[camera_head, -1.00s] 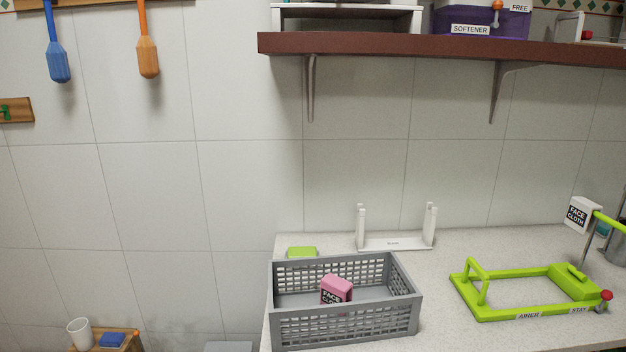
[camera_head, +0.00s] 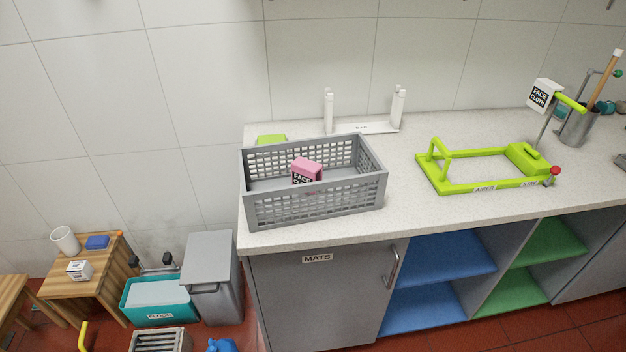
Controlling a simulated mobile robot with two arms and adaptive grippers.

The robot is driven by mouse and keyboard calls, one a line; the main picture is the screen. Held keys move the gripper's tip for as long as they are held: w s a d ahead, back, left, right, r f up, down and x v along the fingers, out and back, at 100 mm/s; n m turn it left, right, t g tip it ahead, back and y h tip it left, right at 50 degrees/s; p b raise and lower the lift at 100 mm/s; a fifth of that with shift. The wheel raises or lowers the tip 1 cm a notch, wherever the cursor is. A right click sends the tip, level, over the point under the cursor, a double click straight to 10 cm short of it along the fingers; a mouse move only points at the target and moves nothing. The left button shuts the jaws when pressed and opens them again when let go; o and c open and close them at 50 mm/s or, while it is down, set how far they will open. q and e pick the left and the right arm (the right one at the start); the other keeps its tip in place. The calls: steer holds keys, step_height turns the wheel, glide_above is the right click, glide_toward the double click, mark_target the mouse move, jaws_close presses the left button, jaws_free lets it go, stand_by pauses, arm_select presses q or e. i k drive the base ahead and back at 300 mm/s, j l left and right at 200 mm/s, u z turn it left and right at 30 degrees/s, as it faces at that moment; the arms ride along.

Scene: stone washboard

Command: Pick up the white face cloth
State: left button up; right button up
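A white block-like piece labelled FACE CLOTH (camera_head: 543,95) is up at the left end of a short green bar (camera_head: 571,103) on a grey post, at the right of the counter. Whether it hangs on the bar or rests against it I cannot tell. A pink piece (camera_head: 306,168), also labelled FACE CLOTH, sits inside the grey slatted basket (camera_head: 315,208) on the counter's left part. A small white block (camera_head: 79,270) with an unreadable label lies on the wooden stool at the left. Neither of my grippers is in view.
The green airer frame (camera_head: 455,187) lies on the counter (camera_head: 400,220) between basket and post. A grey pot (camera_head: 578,128) stands beside the post. A white rack (camera_head: 365,127) is behind the basket. Below are a MATS cupboard (camera_head: 318,300) and open shelves. A teal tub (camera_head: 158,300) and grey bin (camera_head: 212,275) stand left.

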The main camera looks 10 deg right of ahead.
mark_target(541, 99)
steer(key=z, duration=1.4)
steer(key=i+l+u, duration=0.1)
steer(key=i+l, duration=0.35)
steer(key=l, duration=0.1)
